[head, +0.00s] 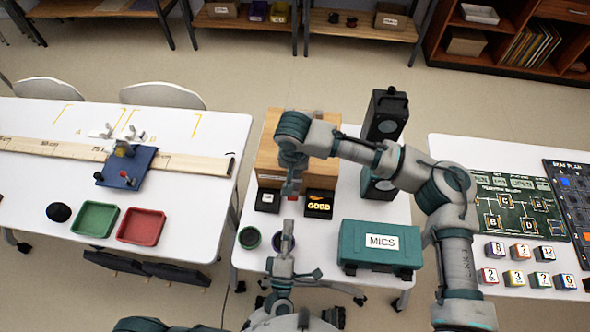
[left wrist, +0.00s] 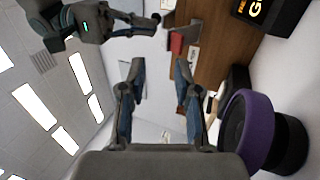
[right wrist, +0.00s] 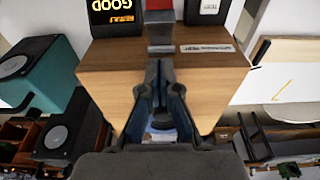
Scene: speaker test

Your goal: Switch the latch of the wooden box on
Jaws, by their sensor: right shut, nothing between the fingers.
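The wooden box (head: 268,152) stands on the middle white table; it also shows in the right wrist view (right wrist: 222,82) with a pale label strip on its edge. A red and grey part, perhaps the latch (right wrist: 160,30), sits at the box's edge, beside the label. My right gripper (head: 290,188) is at the box's front; in the right wrist view its fingers (right wrist: 160,68) are together and empty, pointing at that part. Contact cannot be told. My left gripper (head: 284,243) is low in front of the box; in the left wrist view its fingers (left wrist: 157,85) are apart and empty.
A lit display reading GOOD (head: 319,205) and a black labelled device (head: 267,201) stand before the box. A purple-rimmed round thing (left wrist: 248,118) is close beside my left gripper. A green-rimmed one (head: 249,238), a teal MICS case (head: 380,245) and black speaker (head: 385,115) are nearby.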

